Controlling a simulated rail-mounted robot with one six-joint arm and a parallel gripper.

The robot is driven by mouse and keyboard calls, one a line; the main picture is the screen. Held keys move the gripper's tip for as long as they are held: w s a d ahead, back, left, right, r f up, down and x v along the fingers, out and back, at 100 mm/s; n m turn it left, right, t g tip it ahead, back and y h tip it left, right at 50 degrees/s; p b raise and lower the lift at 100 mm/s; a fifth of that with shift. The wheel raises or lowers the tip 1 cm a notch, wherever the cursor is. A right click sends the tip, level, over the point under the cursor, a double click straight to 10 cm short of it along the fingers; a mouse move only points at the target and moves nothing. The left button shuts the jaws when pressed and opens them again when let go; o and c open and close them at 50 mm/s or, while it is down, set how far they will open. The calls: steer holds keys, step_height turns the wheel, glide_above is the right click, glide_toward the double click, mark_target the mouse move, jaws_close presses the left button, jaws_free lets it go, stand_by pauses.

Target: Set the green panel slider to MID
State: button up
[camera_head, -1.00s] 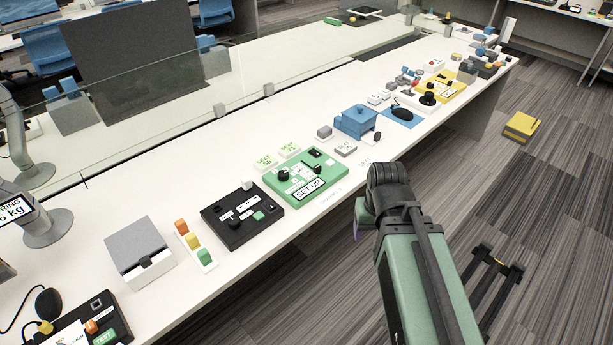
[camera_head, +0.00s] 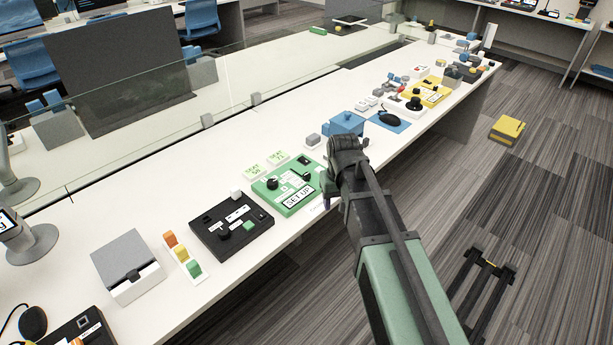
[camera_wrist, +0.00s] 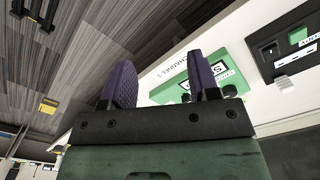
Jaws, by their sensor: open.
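The green panel (camera_head: 268,200) lies on the white bench, with black knobs on top and a white "SET UP" label along its front edge. The marking of its slider positions is too small to read. In the wrist view the green panel (camera_wrist: 215,82) shows upside down beyond and between the fingers. My gripper (camera_wrist: 160,85) is open and empty, its two purple pads apart, with the right pad overlapping the panel in the picture. In the head view my arm reaches the bench edge at the panel's right; the fingers are mostly hidden there.
A black panel (camera_head: 232,228) stands just left of the green one. Bare white bench (camera_head: 120,213) lies at the back left.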

mark_target(306, 174)
steer(key=w+a+f+n, duration=0.1)
steer(key=w+a+n, duration=0.25)
steer(key=w, duration=0.95)
steer(key=w+a+n, duration=0.2)
steer(key=w+a, duration=0.2)
steer(key=w, duration=0.8)
steer(key=shift+n, duration=0.65)
steer(key=f+b, duration=1.1)
steer(key=shift+s+d, duration=0.25)
steer(key=shift+d, duration=0.1)
steer(key=shift+r, duration=0.1)
jaws_close()
